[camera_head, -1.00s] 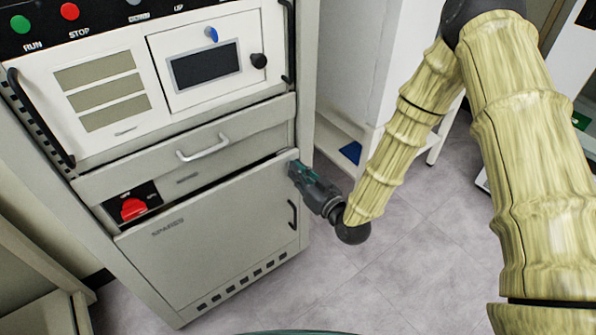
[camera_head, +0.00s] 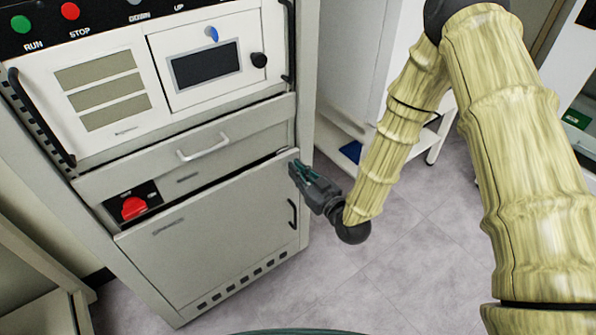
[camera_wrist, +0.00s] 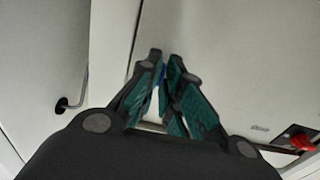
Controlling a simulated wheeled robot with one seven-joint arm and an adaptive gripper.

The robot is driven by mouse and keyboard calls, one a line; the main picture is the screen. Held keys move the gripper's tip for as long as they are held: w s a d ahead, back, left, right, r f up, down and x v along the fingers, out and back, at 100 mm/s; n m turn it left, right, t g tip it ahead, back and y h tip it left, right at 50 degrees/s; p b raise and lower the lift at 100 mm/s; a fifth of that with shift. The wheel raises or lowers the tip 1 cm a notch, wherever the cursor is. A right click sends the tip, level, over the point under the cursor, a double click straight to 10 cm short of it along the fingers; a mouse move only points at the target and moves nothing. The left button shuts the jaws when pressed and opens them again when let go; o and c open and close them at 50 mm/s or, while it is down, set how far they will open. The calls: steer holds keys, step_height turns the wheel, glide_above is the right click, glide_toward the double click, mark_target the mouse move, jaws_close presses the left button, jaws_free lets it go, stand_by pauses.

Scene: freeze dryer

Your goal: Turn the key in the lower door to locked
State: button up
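The lower door (camera_head: 215,240) is a pale grey panel at the bottom of the cabinet, with a black handle (camera_head: 292,214) near its right edge. My gripper (camera_head: 294,167) reaches its upper right corner from the right. In the wrist view the fingers (camera_wrist: 165,62) are nearly together, with a small blue piece, the key (camera_wrist: 163,75), showing between the tips. The fingers look closed on it. Most of the key and its lock are hidden by the fingers, so its angle cannot be read.
Above the door are a drawer with a light handle (camera_head: 203,147) and a red switch (camera_head: 133,208) at left. Another blue key (camera_head: 212,34) sits on the upper panel. A white stand (camera_head: 345,140) is right of the cabinet. Floor in front is clear.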

steer(key=shift+o, duration=1.4)
steer(key=v, duration=1.2)
